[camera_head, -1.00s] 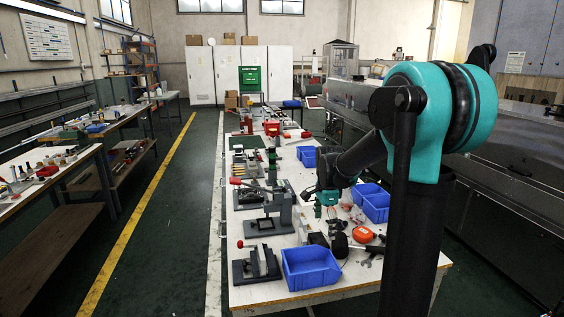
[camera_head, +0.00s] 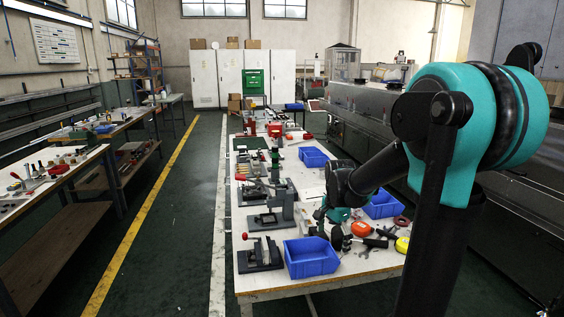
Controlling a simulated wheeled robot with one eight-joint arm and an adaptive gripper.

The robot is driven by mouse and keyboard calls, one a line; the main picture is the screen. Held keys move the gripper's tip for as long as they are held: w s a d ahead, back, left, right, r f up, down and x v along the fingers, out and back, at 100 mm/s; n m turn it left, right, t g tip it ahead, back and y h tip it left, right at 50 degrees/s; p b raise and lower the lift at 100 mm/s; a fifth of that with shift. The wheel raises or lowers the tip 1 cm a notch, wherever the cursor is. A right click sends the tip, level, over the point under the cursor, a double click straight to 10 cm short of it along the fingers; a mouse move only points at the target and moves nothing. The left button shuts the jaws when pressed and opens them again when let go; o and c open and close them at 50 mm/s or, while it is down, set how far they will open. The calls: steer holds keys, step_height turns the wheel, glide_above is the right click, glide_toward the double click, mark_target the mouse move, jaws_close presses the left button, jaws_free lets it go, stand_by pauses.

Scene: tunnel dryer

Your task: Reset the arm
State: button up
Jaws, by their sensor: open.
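My teal and black arm rises at the right of the head view and reaches left over the long white table (camera_head: 262,285). My gripper (camera_head: 322,226) is small and dark at the end of the arm, above the table's right half, behind the front blue bin (camera_head: 311,257). It is open, and I see nothing held in it. Its fingertips are hard to make out against the tools, so I cannot tell how high it is above them.
An orange tape measure (camera_head: 362,229), a hammer (camera_head: 372,242) and a yellow tape measure (camera_head: 402,245) lie near my gripper. Another blue bin (camera_head: 384,207) stands behind. Grey clamp fixtures (camera_head: 259,255) line the table's left side. The aisle on the left is clear.

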steer(key=s+d+f+n+t, duration=0.1)
steer(key=s+f+n, duration=0.2)
steer(key=s+n, duration=0.3)
steer(key=s+d+f+n+t, duration=0.2)
steer(key=s+f+n, duration=0.2)
steer(key=s, duration=0.6)
steer(key=shift+s+n, duration=0.15)
steer(key=shift+n, duration=0.85)
